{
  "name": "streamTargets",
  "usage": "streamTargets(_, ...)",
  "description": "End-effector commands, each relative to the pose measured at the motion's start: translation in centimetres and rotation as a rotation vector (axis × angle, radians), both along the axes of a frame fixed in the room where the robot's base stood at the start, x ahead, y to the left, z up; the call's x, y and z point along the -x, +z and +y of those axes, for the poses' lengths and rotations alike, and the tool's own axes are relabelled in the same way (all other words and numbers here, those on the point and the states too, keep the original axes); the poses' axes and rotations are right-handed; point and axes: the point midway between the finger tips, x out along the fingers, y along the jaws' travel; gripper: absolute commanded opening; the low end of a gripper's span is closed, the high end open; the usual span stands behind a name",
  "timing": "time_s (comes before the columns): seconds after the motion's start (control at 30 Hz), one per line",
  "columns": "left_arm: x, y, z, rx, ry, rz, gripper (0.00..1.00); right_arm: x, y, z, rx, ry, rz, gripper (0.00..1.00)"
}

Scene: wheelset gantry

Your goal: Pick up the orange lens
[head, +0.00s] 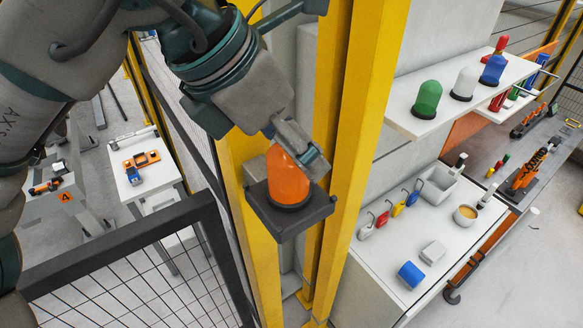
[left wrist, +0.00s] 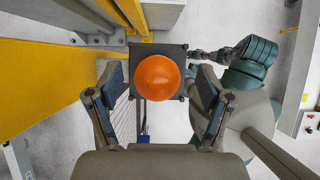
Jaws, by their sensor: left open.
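The orange lens (head: 287,180) is a dome standing upright on a dark square base (head: 290,219) by the yellow posts. My left gripper (head: 291,148) comes down from above and behind it, and partly covers the top of the lens in the head view. In the left wrist view the orange lens (left wrist: 158,77) lies ahead of the gripper (left wrist: 158,82), roughly centred between its two spread fingers. The fingers are open with a gap on each side of the lens. My right gripper is not clearly seen.
Yellow posts (head: 352,130) stand right beside the base. A black mesh fence (head: 140,265) is at the lower left. A white shelf (head: 425,120) at the right holds green (head: 427,99), white (head: 465,83) and blue (head: 492,69) lenses. Below it is a white bench (head: 385,262) with padlocks.

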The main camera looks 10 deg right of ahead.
Motion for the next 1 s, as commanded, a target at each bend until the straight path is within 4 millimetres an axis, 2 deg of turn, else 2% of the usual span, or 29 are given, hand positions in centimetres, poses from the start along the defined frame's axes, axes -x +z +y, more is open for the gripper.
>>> streamTargets(0.17,-0.7,-2.2,-0.2,-0.002,0.0,0.001,0.79,0.7,0.3,-0.1,0.002,0.0,0.01,0.4)
streamTargets(0.3,-1.2,-4.1,-1.1,-0.003,0.0,0.001,0.79,1.9,0.5,-0.3,0.005,0.0,0.028,0.4)
streamTargets(0.4,-1.3,-4.8,-1.6,-0.002,0.0,0.001,0.79,2.3,0.6,-0.4,0.006,-0.001,0.033,0.4)
streamTargets(0.6,-1.2,-4.9,-1.7,-0.001,-0.001,0.0,0.79,1.8,0.6,-0.4,0.006,-0.001,0.026,0.4)
streamTargets(0.63,-1.2,-4.8,-1.7,-0.001,-0.001,0.0,0.77,1.7,0.6,-0.4,0.006,-0.001,0.025,0.4)
streamTargets(0.67,-1.2,-4.8,-1.6,-0.001,-0.001,0.0,0.69,1.6,0.6,-0.5,0.006,-0.001,0.023,0.4)
streamTargets(0.8,-1.2,-4.8,-1.6,-0.001,-0.001,0.0,0.34,1.4,0.6,-0.6,0.008,-0.001,0.021,0.4)
streamTargets(0.9,-1.3,-4.8,-1.6,-0.001,0.0,0.001,0.12,1.4,0.6,-0.7,0.01,-0.001,0.02,0.4)
streamTargets(1.0,-1.3,-4.8,-1.6,-0.001,0.0,0.001,0.12,1.4,0.6,-0.8,0.01,-0.001,0.02,0.4)
